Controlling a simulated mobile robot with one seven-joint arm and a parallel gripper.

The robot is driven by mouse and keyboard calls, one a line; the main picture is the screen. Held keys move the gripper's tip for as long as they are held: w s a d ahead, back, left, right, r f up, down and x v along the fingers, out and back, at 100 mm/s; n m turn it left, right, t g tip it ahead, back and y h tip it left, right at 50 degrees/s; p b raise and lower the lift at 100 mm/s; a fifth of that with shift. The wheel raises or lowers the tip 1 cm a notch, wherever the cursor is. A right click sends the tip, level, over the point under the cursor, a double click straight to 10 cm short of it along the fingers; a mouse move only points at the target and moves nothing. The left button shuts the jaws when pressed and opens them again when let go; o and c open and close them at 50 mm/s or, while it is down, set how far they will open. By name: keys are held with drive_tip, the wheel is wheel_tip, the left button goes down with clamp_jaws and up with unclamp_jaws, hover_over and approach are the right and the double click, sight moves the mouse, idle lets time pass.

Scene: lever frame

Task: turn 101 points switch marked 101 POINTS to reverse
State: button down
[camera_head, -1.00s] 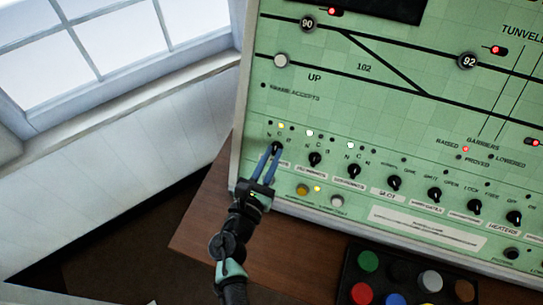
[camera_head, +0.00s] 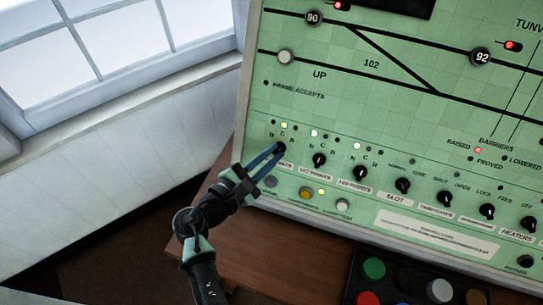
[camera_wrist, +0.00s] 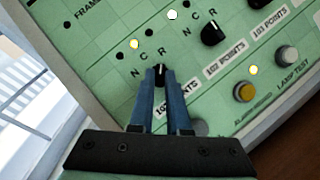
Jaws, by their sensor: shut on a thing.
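The 101 POINTS switch is a small black knob (camera_wrist: 161,70) at the left end of the green panel's lower row; in the head view it (camera_head: 280,148) is mostly covered. My gripper (camera_wrist: 161,78) is shut on this knob, with one blue finger on each side; it also shows in the head view (camera_head: 277,151). The letters N, C and R stand above the knob. A pale line on the knob appears to point toward R, but its exact angle is hard to tell. The yellow lamp (camera_wrist: 134,44) above C is lit. The fingers partly hide the label below.
The 102 POINTS knob (camera_head: 319,160) and 103 POINTS knob (camera_head: 360,173) stand close to the right. An amber button (camera_head: 305,193) and a white button (camera_head: 343,205) lie below. A dark tray (camera_head: 405,272) of coloured round pieces sits on the wooden desk. A window is at left.

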drive_tip(key=shift+m, duration=0.4)
drive_tip(key=c, duration=0.9)
unclamp_jaws()
drive_tip(key=v, duration=1.3)
drive_tip(key=shift+w+r+b, duration=0.1)
drive_tip(key=shift+r+b, duration=0.05)
drive_tip(key=shift+b, duration=0.15)
